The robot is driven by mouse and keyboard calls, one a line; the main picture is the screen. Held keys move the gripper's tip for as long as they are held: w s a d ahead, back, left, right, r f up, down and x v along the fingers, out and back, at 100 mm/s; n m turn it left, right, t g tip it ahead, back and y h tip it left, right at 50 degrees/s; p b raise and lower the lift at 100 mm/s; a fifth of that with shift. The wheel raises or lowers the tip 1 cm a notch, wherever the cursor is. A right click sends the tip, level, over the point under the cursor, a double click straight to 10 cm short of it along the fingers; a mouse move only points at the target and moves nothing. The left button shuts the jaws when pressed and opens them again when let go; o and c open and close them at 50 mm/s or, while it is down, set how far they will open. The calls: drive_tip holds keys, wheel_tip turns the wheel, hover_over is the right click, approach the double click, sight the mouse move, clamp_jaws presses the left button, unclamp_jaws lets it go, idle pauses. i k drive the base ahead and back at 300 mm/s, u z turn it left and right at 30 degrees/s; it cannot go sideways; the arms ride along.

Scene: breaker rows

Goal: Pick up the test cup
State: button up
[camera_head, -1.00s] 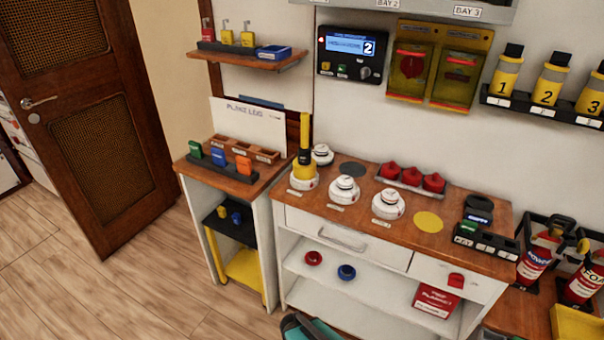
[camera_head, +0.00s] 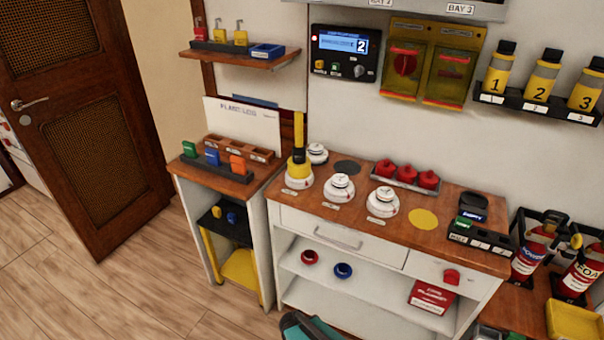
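A yellow upright piece with a tall yellow handle and a dark band, which looks like the test cup (camera_head: 299,168), stands at the left end of the wooden counter (camera_head: 338,213). It sits over a round white base, and I cannot tell whether it rests on it or around it. Two white domed detectors (camera_head: 340,187) (camera_head: 383,201) stand to its right, and a smaller white one (camera_head: 317,153) is behind it. My gripper is not in view; only a teal and dark part shows at the bottom edge, and I cannot tell what it is.
Red domes in a tray (camera_head: 405,181) stand at the counter's back. A low side cabinet (camera_head: 209,186) with coloured tags is on the left. A wall panel (camera_head: 345,53) hangs above. Extinguishers (camera_head: 531,255) stand at right. Wooden floor (camera_head: 130,290) is clear at lower left.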

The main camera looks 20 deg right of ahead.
sight(299, 165)
drive_tip(key=k, duration=1.35)
drive_tip(key=u, duration=0.45)
drive_tip(key=i, duration=1.15)
drive_tip(key=u, duration=1.05)
drive_tip(key=i, duration=0.7)
drive_tip(key=u, duration=0.3)
